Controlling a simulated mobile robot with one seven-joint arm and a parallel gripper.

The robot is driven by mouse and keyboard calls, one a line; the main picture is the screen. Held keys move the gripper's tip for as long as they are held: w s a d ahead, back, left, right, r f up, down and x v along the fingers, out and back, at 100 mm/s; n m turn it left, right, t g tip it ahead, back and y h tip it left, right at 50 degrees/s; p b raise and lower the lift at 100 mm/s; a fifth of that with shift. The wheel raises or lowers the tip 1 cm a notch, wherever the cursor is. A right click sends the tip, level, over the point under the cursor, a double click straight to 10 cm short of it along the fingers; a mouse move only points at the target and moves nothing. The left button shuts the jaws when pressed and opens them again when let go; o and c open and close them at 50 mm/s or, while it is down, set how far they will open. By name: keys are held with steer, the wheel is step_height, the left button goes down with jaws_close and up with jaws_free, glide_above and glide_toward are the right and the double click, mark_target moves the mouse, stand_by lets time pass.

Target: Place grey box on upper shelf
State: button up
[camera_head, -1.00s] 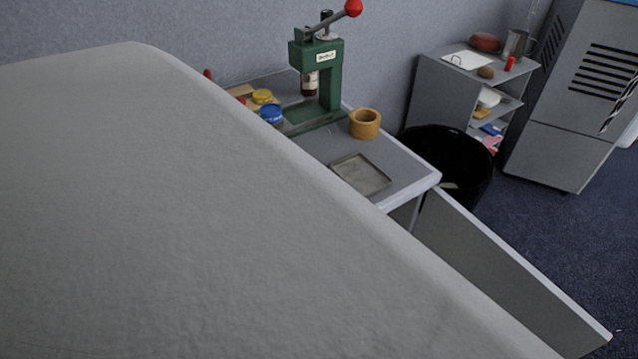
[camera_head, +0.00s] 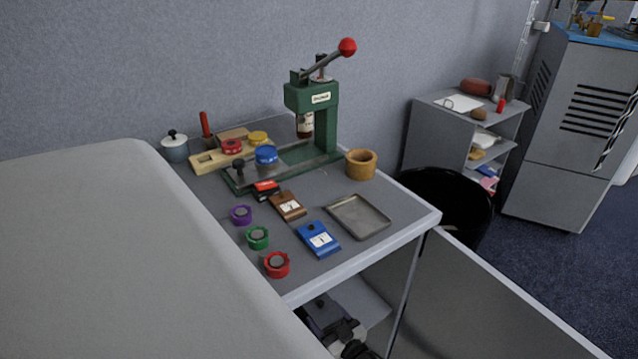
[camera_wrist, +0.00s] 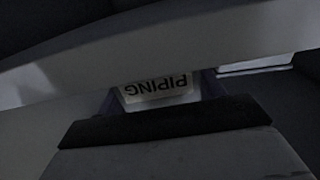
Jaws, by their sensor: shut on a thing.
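A dark grey box (camera_head: 322,312) shows partly in the head view, inside the open space under the bench top. My gripper (camera_head: 350,338) is shut on it at the picture's lower edge, and the fingertips are mostly hidden. In the dim wrist view, a white label (camera_wrist: 158,88) reading PIPING appears upside down between two bluish-grey sides, above a dark band. A pale shelf board (camera_head: 370,297) lies beside the box under the bench top. Whether the box touches it cannot be told.
The bench top (camera_head: 300,262) carries a green press (camera_head: 325,120), jars, tape rolls, small boxes and a metal tray (camera_head: 359,217). A grey panel (camera_head: 480,295) stands at right, near a black bin (camera_head: 450,200). A large pale grey surface hides the left foreground.

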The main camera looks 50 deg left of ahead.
steer(key=a+b, duration=0.1)
steer(key=a, duration=0.2)
steer(key=shift+w, duration=0.1)
steer(key=shift+a, duration=0.3)
steer(key=shift+f, duration=0.2)
steer(key=o, duration=1.6)
steer(key=shift+o, duration=0.2)
